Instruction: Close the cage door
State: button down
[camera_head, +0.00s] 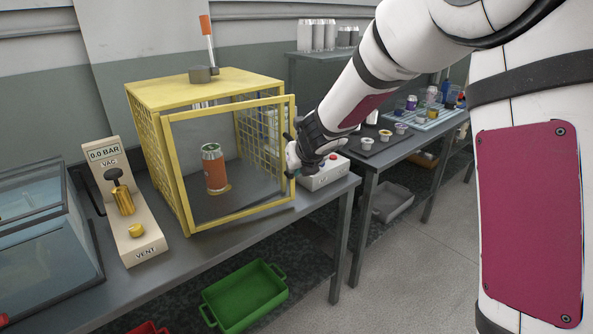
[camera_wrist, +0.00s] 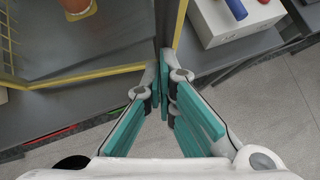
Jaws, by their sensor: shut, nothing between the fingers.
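The yellow cage (camera_head: 190,88) stands on the grey bench, with mesh side walls. Its door (camera_head: 240,216), a yellow frame around a clear panel, covers the front and looks slightly ajar along its right edge. My gripper (camera_head: 291,160) is at that right edge, shut and empty, and seems to touch or nearly touch the frame. In the wrist view the teal fingers (camera_wrist: 163,88) come together right by the corner of the yellow door frame (camera_wrist: 95,74). A green and orange can (camera_head: 213,168) stands inside the cage, behind the panel. The latch side is partly hidden by my gripper.
A vacuum panel with a gauge and vent knob (camera_head: 122,205) stands left of the cage. A white box with a red button (camera_head: 325,172) sits right of it, close to my gripper. A green crate (camera_head: 245,296) is below the bench. Open floor lies right.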

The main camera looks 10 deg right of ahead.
jog(key=shift+n+y, duration=0.6)
jog(key=shift+n, duration=0.2)
jog(key=shift+w+a+p, duration=0.15)
jog(key=shift+w+p, duration=0.2)
jog(key=shift+w, duration=0.75)
jog(key=shift+w+a+p, duration=0.1)
jog(key=shift+w+p, duration=0.2)
jog(key=shift+w, duration=0.75)
jog(key=shift+w+a+n, duration=0.15)
jog(key=shift+w+n, duration=0.15)
jog(key=shift+w, duration=0.35)
jog(key=shift+w+a+r+y, duration=0.1)
jog(key=shift+w+r+y, duration=0.1)
jog(key=shift+y, duration=0.1)
